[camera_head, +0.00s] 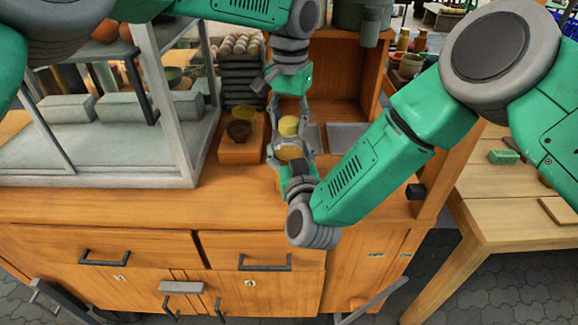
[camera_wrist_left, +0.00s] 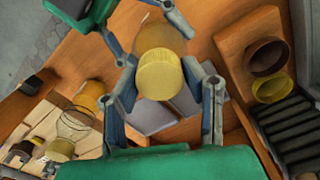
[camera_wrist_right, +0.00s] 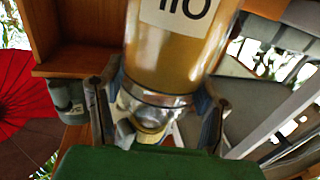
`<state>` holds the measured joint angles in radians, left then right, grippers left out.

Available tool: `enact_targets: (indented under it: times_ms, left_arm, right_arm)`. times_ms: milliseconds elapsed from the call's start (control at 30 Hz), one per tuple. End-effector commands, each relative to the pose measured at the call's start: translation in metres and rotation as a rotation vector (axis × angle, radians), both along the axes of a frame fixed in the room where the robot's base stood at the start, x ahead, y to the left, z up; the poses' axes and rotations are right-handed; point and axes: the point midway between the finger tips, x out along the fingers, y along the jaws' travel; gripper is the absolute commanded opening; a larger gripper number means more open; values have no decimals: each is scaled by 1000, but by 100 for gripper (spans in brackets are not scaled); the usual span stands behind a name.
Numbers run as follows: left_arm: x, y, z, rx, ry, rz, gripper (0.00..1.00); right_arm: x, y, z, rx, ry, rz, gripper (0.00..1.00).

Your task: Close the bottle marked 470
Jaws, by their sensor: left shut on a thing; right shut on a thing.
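The yellow cap (camera_head: 288,126) is in line with the amber glass bottle (camera_head: 288,152); whether it is seated on the neck I cannot tell. My left gripper (camera_head: 288,106) comes down from above and is shut on the cap, which also shows between its fingers in the left wrist view (camera_wrist_left: 160,75). My right gripper (camera_head: 290,160) is shut on the bottle from the near side. In the right wrist view the bottle (camera_wrist_right: 170,55) fills the upper middle; its white label (camera_wrist_right: 182,14) is cut by the frame edge, so I cannot read its whole number.
A wooden block (camera_head: 240,152) with dark and yellow bowls stands left of the grippers. A grey-framed case (camera_head: 190,150) stands further left. Another bottle (camera_wrist_left: 75,122) and a yellow-topped item (camera_wrist_left: 60,149) show in the left wrist view. The counter's front edge is bare.

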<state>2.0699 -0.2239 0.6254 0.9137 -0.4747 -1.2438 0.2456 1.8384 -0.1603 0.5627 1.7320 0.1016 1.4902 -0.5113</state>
Motion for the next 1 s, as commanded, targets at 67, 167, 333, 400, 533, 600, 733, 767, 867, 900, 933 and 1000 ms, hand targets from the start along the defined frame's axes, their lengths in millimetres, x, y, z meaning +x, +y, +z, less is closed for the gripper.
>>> enact_targets:
  times_ms: [67,167,333,400,533,600,733,767,867,900,933,1000]
  left_arm:
    - [1,1,0,2,-3,-36,3]
    - [1,1,0,0,-3,-33,3]
    - [1,1,0,1,-2,-31,59]
    - [1,1,0,1,-2,-31,59]
    - [1,0,1,1,-2,-31,59]
    - [1,0,3,1,-2,-30,59]
    - [1,0,15,1,-4,-29,59]
    - [1,0,19,1,-5,-29,59]
    - [1,0,34,2,-5,-29,59]
    - [1,0,39,1,-5,-30,59]
    - [1,0,41,0,-3,-30,59]
    - [1,0,45,1,-1,-30,59]
  right_arm:
    - [0,0,0,1,1,0,0]
    - [0,0,0,0,1,0,0]
    - [0,0,0,0,1,0,0]
    - [0,0,0,0,1,0,0]
    - [0,0,0,0,1,0,0]
    - [0,0,0,0,1,0,0]
    - [0,0,0,0,1,0,0]
    - [0,0,0,0,1,0,0]
    - [0,0,0,0,1,0,0]
    - [0,0,0,0,1,0,0]
    - [0,0,0,0,1,0,0]
    - [0,0,0,0,1,0,0]
